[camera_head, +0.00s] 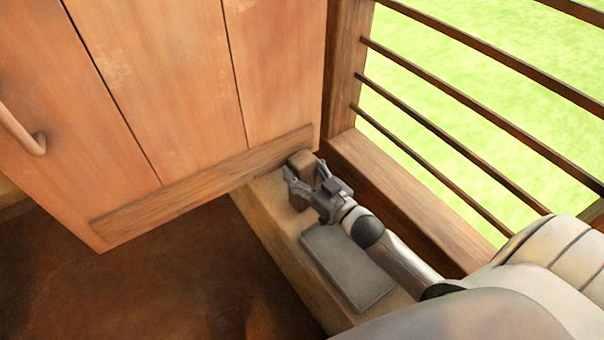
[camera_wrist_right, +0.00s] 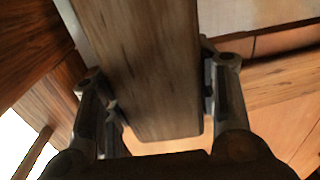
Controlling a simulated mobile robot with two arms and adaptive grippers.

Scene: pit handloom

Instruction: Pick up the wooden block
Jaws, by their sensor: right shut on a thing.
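The wooden block (camera_head: 300,161) is brown and sits at the far end of the ledge, close to the door's lower corner. My right gripper (camera_head: 310,185) has its fingers on either side of the block and is shut on it. In the right wrist view the block (camera_wrist_right: 145,65) fills the middle, with a finger of the right gripper (camera_wrist_right: 160,105) against each side. Whether the block touches the ledge cannot be told. My left gripper is not in view.
A wooden door (camera_head: 180,90) with a handle (camera_head: 25,135) stands at the left. A grey slab (camera_head: 345,265) lies on the ledge (camera_head: 265,215) under my right arm. A barred window (camera_head: 450,110) is at the right. Dark floor (camera_head: 170,285) lies at lower left.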

